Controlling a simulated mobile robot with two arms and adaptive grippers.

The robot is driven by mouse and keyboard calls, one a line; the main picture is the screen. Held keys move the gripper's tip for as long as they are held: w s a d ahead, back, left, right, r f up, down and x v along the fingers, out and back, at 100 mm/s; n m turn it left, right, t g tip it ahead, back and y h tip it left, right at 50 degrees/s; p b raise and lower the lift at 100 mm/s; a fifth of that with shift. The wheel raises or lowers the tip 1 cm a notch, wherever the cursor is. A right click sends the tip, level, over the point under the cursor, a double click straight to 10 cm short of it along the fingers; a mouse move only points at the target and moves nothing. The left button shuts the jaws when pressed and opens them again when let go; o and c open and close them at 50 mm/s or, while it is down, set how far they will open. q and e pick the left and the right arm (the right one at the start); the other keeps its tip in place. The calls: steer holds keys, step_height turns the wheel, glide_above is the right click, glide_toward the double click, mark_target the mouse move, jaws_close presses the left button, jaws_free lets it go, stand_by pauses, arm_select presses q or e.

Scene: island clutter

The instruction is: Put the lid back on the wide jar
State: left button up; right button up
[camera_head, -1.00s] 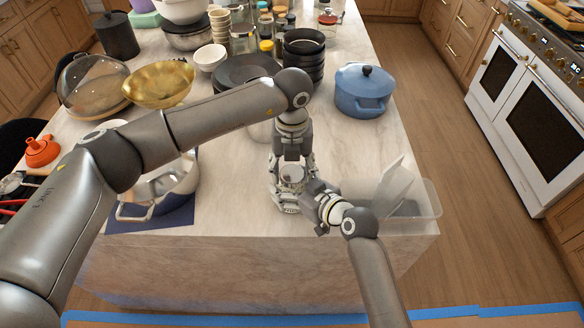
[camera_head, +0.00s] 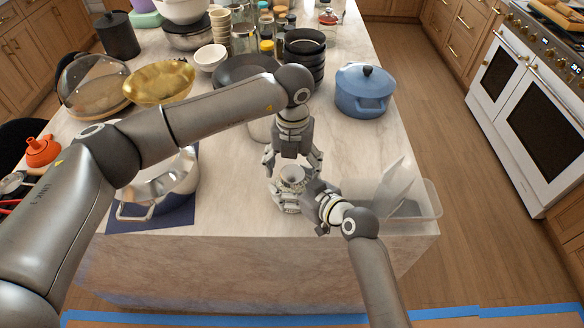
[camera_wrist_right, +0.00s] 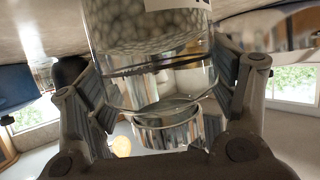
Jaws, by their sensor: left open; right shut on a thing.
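The wide jar (camera_wrist_right: 150,28) is clear glass with pale round beads inside. It shows upside down in the right wrist view, between the two fingers of my right gripper (camera_wrist_right: 160,95), which is shut on it. The clear lid, with a round knob (camera_wrist_right: 168,128), appears seated at the jar mouth, with a dark ring at the joint; the exact fit is hard to tell. In the head view the lid's pale round top (camera_head: 292,174) shows between my grippers. My left gripper (camera_head: 292,162) is open, its fingers spread around and above the lid. The jar is mostly hidden there.
A blue pot (camera_head: 364,92) stands to the right behind the grippers. A clear bin (camera_head: 428,205) sits at the right front corner. A steel pot (camera_head: 158,190) is at left on a dark mat. Bowls, jars and pans crowd the back.

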arm_select(q)
step_height(320, 180, up, 11)
stand_by(0.3)
steer(key=shift+r, duration=0.1)
arm_select(e)
steer(key=o, duration=2)
arm_select(q)
steer(key=shift+a, duration=0.1)
arm_select(e)
steer(key=v, duration=1.2)
steer(key=shift+f, duration=0.1)
